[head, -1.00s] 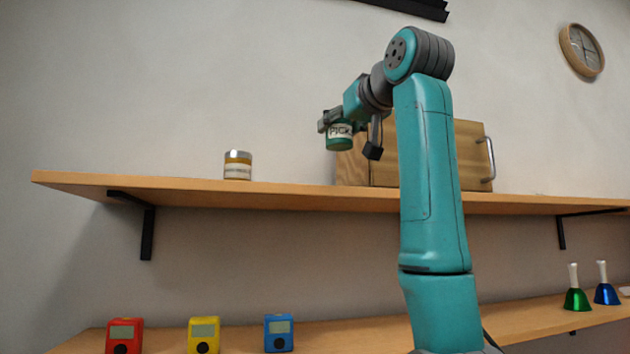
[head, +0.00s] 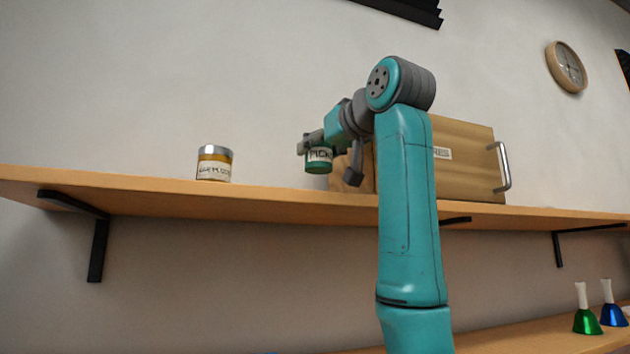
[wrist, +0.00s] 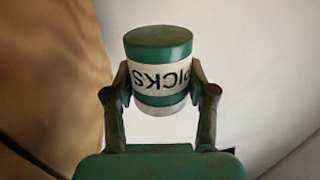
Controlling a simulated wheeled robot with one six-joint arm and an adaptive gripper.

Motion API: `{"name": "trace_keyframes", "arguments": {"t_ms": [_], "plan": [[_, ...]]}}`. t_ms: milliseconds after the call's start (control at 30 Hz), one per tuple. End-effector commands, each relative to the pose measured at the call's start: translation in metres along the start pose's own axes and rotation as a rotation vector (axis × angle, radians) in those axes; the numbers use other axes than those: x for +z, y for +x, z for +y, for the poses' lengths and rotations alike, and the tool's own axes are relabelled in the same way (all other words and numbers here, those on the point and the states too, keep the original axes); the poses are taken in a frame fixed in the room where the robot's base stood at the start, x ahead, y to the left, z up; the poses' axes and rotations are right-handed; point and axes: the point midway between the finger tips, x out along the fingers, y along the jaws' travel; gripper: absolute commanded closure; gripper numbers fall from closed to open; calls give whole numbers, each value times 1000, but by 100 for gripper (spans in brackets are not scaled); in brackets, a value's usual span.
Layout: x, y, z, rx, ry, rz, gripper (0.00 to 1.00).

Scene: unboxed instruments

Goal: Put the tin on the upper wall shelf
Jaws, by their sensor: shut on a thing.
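The tin (head: 319,162) is green with a pale band lettered "PICKS". My gripper (head: 310,146) is shut on it, and the tin looks upright in the head view. In the wrist view the tin (wrist: 158,68) sits between the two fingers of my gripper (wrist: 160,90), its lettering upside down. The upper wall shelf (head: 270,201) is a long wooden board on black brackets. In the head view the tin shows just above the shelf's front edge line; whether it touches the board I cannot tell.
A jar (head: 215,164) with a metal lid and amber contents stands on the upper shelf to the left. A wooden box (head: 465,165) with a metal handle stands behind my arm. Shelf between jar and tin looks clear. Green (head: 586,320) and blue (head: 613,315) handbells stand on the lower shelf.

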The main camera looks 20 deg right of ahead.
Motion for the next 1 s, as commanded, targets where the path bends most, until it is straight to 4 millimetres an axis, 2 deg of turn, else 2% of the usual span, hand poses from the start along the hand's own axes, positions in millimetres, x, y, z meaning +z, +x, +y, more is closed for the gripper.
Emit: {"name": "trace_keyframes", "arguments": {"t_ms": [367,633,1000], "plan": [[22,4,4,1,0,1,88],[51,6,10,2,0,1,88],[58,1,11,2,0,1,88]]}}
